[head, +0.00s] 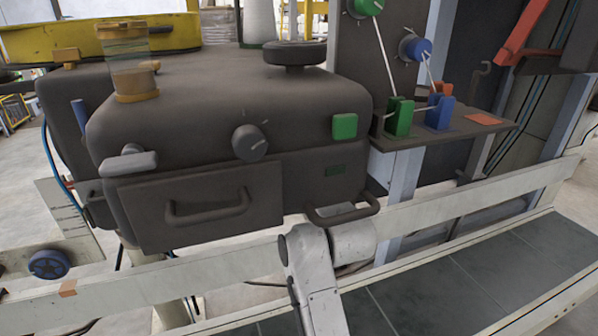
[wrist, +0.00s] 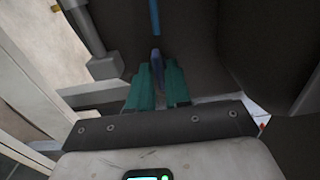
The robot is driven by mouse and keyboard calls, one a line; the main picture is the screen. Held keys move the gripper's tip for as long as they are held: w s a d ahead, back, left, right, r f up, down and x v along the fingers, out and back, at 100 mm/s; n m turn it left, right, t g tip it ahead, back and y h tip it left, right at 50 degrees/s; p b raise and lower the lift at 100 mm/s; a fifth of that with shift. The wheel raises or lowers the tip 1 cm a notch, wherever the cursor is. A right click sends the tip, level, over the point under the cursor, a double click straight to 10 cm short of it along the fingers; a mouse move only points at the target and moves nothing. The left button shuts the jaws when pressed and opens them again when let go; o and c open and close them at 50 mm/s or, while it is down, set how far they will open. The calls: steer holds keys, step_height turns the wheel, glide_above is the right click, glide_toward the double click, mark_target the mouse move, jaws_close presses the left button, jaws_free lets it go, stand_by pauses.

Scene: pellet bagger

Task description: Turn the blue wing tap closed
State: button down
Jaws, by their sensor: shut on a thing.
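My gripper (wrist: 157,75), with its two teal fingers, shows in the wrist view at the middle. It is shut on a narrow dark blue piece, the blue wing tap (wrist: 156,56), which stands between the fingertips. Most of the tap is hidden by the fingers, so its angle is hard to tell. A brighter blue strip (wrist: 154,17), like a hose, runs above it against a dark surface. In the head view my arm reaches in beneath the front of the dark machine, and the gripper and the held tap are hidden.
The dark machine body (head: 200,120) overhangs my arm, with a bar handle (head: 343,215) close by. A pale rail (head: 480,195) runs across the front. In the wrist view a grey lever (wrist: 104,66) is near the fingers at left. A blue star knob (head: 48,264) is far left.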

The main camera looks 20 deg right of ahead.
steer(key=shift+f, duration=0.1)
steer(key=c, duration=1.2)
jaws_free()
steer(key=s, duration=1)
steer(key=shift+s+b, duration=0.35)
steer(key=shift+s, duration=0.05)
